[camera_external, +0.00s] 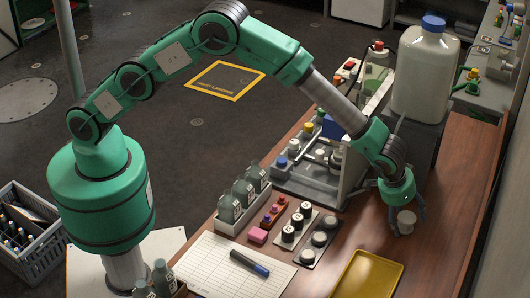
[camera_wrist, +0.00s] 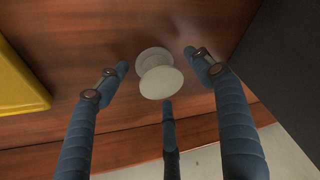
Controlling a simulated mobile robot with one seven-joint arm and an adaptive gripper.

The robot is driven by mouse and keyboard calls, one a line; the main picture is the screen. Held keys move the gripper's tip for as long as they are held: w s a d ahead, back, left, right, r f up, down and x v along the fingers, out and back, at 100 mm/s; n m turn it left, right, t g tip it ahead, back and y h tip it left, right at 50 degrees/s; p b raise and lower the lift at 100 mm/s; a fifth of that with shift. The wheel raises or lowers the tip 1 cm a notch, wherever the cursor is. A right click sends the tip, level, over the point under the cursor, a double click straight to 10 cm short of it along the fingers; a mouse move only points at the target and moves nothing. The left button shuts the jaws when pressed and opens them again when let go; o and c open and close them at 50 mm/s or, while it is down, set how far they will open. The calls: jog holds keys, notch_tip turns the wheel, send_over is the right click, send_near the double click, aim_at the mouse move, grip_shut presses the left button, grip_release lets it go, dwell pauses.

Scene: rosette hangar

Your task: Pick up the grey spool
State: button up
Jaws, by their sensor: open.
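The grey spool (camera_wrist: 160,80) stands on the brown wooden table, with its pale round top flange facing the wrist camera. In the external view the spool (camera_external: 406,220) is on the right side of the table, under my gripper (camera_external: 404,212). In the wrist view my gripper (camera_wrist: 160,85) is open, with three blue fingers spread around the spool. Gaps show between the fingertips and the spool, and no finger clearly touches it. The spool's lower part is partly hidden by its top flange.
A yellow tray (camera_external: 369,276) lies left of the spool, near the front. A dark block (camera_external: 418,140) bearing a white jug (camera_external: 426,75) stands behind it. Bare wood surrounds the spool.

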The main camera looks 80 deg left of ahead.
aim_at(405, 218)
jog(key=c, duration=1.3)
jog(key=shift+r+p, duration=1.05)
jog(key=shift+r, duration=4)
